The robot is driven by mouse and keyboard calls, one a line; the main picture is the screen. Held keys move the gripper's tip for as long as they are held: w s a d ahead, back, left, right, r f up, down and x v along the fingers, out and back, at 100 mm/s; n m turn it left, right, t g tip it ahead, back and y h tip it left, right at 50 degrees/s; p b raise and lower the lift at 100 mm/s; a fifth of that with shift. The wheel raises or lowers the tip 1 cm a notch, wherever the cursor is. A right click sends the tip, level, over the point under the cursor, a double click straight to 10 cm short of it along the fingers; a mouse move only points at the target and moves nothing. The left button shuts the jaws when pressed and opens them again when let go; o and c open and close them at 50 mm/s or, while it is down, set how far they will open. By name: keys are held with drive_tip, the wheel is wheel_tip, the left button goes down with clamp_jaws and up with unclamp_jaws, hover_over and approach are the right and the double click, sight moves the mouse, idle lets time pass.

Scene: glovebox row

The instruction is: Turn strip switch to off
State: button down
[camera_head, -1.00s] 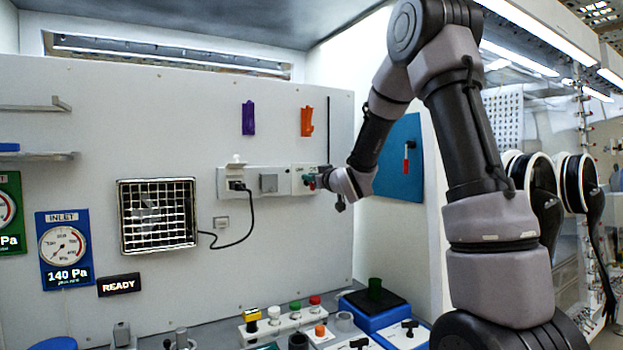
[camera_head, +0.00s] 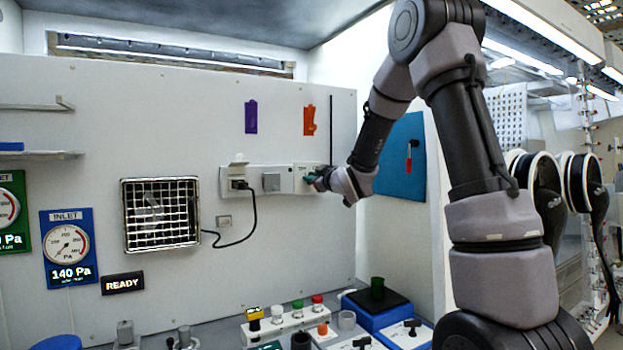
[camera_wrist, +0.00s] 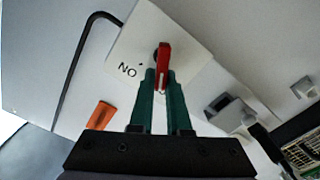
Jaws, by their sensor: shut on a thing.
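The strip switch is a red lever (camera_wrist: 163,62) on a white plate (camera_wrist: 190,45) in the wrist view. An "ON" marking beside the lever appears upside down. My gripper (camera_wrist: 161,82) has its green fingers closed on the lever, one on each side of its lower end. In the head view, my gripper (camera_head: 313,179) is at the right end of the white wall strip (camera_head: 289,181) and hides the lever there. Any "OFF" marking is not readable.
The strip also carries a grey box (camera_head: 271,182) and a plug (camera_head: 238,184) with a black cable. An orange holder (camera_head: 309,121) hangs above. A blue panel (camera_head: 400,165) is close right of my wrist. Several items stand on the bench below.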

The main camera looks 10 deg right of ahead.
drive_tip(key=c, duration=0.9)
unclamp_jaws()
drive_tip(key=v, duration=1.1)
